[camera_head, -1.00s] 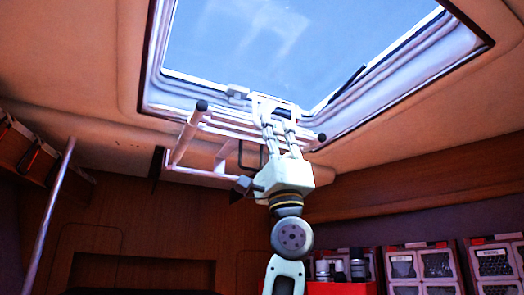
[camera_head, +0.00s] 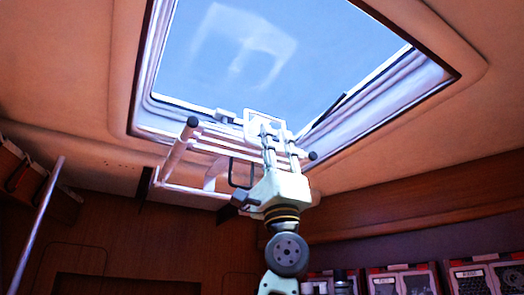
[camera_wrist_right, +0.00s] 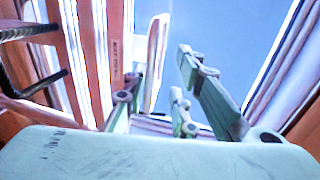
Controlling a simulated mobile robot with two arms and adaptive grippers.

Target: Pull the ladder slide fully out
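The ladder slide looks like a white tubular frame (camera_head: 178,148) with dark end caps, hanging just below the roof hatch in the head view. My right gripper (camera_head: 276,138) reaches up from below among its bars, near its right half. Its two fingers stand apart, and in the right wrist view the right gripper (camera_wrist_right: 155,85) also shows a wide gap between them. A pale bar (camera_wrist_right: 157,55) shows beyond that gap, with no clear contact. The fingers partly cover the frame's right side. My left gripper is in neither view.
The roof hatch (camera_head: 150,100) opens to blue sky above. A slanted pole (camera_head: 38,225) stands at the left. Boxes with mesh fronts (camera_head: 398,282) line the lower right. The space right of my right arm, under the ceiling, looks clear.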

